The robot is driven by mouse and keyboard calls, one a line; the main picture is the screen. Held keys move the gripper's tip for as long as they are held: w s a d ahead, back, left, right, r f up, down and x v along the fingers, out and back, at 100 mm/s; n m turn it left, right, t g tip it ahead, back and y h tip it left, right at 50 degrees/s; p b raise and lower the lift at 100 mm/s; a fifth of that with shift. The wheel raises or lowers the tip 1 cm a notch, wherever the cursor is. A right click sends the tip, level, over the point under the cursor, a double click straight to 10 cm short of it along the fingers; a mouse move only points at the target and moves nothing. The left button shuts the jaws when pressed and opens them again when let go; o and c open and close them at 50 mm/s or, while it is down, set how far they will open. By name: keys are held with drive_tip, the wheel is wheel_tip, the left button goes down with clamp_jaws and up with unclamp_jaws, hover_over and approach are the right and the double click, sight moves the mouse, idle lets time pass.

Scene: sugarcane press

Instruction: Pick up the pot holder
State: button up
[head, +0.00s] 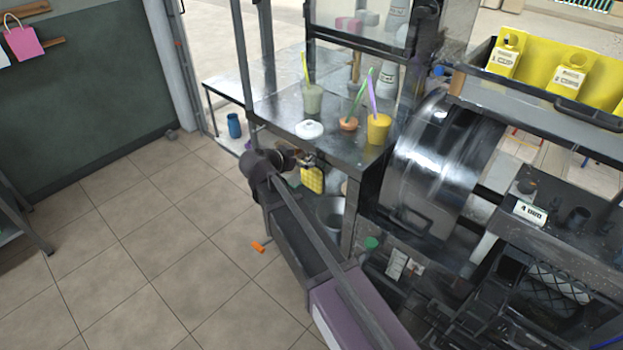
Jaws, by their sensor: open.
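A yellow pot holder (312,181) with a quilted-looking surface shows at the front edge of the metal counter, just below my gripper. My arm reaches in from the bottom of the head view. My gripper (308,161) is small and dark in this view, at the counter's front edge, right above the pot holder. Its jaws are open. I cannot tell whether the fingers touch the pot holder or stand around its upper edge.
The metal counter (285,105) holds a white lid-like item (309,129), a green drink (313,98), an orange cup (348,124) and a yellow cup (379,129). The press drum (440,160) stands to the right. The tiled floor (150,240) at left is mostly clear.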

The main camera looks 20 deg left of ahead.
sight(312, 156)
drive_tip(key=shift+w, duration=0.1)
drive_tip(key=shift+b+x, duration=1.15)
drive_tip(key=shift+x, duration=1.45)
drive_tip(key=shift+r, duration=0.1)
drive_tip(key=c, duration=1.2)
